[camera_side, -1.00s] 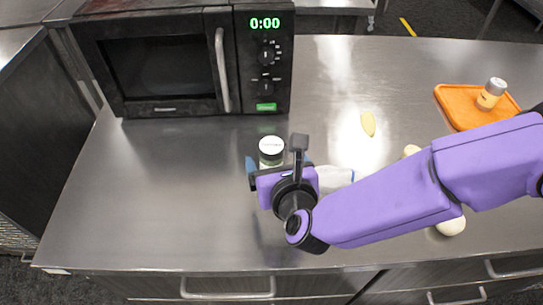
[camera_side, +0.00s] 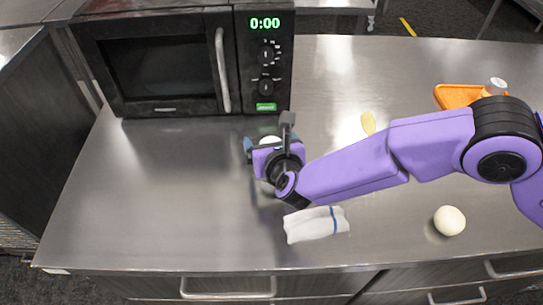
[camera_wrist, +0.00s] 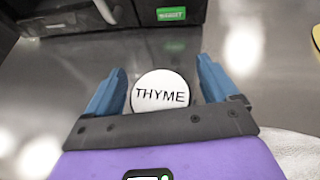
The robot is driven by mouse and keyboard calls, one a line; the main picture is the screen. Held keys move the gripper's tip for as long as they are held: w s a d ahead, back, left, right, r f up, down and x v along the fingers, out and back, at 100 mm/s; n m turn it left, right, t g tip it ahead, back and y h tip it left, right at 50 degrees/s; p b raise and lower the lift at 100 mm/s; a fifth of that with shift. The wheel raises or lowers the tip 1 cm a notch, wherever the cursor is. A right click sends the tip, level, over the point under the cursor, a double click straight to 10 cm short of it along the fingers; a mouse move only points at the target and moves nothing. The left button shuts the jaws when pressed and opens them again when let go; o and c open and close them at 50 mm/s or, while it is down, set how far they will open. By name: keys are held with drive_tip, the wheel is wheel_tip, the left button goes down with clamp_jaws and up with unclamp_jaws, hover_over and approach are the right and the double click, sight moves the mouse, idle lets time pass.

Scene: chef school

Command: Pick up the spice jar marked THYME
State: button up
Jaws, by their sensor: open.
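The spice jar (camera_wrist: 160,103) shows a round white lid marked THYME in the wrist view. It stands upright on the metal counter, between the two blue fingers of my open gripper (camera_wrist: 162,90). A small gap shows between the lid and each finger. In the side view, only part of the jar's white lid (camera_side: 270,141) shows behind my gripper (camera_side: 266,145). The rest of the jar is hidden by my wrist.
A black microwave (camera_side: 165,65) stands behind the jar. A folded white cloth (camera_side: 315,225) and a white round item (camera_side: 449,220) lie nearer the front. The left counter is clear.

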drive_tip(key=c, duration=1.1)
drive_tip(key=shift+r, duration=0.15)
